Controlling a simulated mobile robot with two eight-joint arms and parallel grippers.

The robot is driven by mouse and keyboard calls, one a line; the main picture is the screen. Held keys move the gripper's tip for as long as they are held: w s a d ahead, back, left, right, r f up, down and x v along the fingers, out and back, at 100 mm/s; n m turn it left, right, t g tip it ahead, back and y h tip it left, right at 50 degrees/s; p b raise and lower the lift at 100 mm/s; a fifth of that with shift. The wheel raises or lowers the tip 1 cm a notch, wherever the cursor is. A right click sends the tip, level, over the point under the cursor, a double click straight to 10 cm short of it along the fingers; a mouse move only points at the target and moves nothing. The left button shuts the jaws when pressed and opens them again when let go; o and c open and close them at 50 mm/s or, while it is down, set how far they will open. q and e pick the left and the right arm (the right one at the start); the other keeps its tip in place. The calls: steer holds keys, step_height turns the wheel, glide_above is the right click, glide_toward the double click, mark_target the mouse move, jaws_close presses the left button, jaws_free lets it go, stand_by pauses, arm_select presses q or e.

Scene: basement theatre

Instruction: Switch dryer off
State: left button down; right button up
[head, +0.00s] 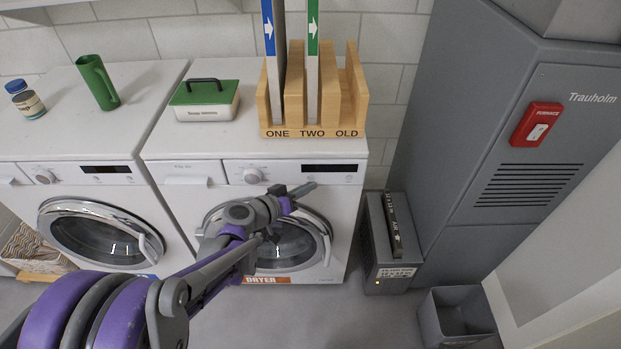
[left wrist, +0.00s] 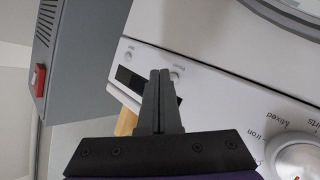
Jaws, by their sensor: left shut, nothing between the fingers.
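The dryer (head: 330,225) is the white front-loader on the right, with an orange DRYER label (head: 266,280) at its foot. Its front panel has a round dial (head: 252,176) and a dark display (head: 343,168). My left gripper (head: 309,187) is shut and empty, in front of the panel's right part. In the left wrist view, my left gripper (left wrist: 160,74) covers part of the dark display (left wrist: 128,78). One small button (left wrist: 176,74) is just beside the fingertips and another (left wrist: 130,50) is farther off. I cannot tell whether the fingers touch the panel. My right gripper is not in view.
A second white machine (head: 90,190) stands at left. A wooden stand (head: 355,95) and a green-lidded box (head: 205,100) are on the dryer. A grey furnace (head: 470,130) with a red switch (head: 537,124), a grey metal box (head: 385,270) and an open bin (head: 455,315) are at right.

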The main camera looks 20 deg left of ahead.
arm_select(q)
steer(key=shift+s, duration=0.15)
steer(key=shift+s+d+p, duration=0.15)
steer(key=shift+s+d, duration=0.15)
steer(key=shift+s, duration=0.65)
steer(key=shift+s+d+p, duration=0.1)
steer(key=shift+s+d, duration=0.15)
steer(key=shift+s, duration=0.65)
steer(key=shift+s+d+p, duration=0.15)
steer(key=shift+s+d, duration=0.15)
steer(key=shift+s, duration=0.65)
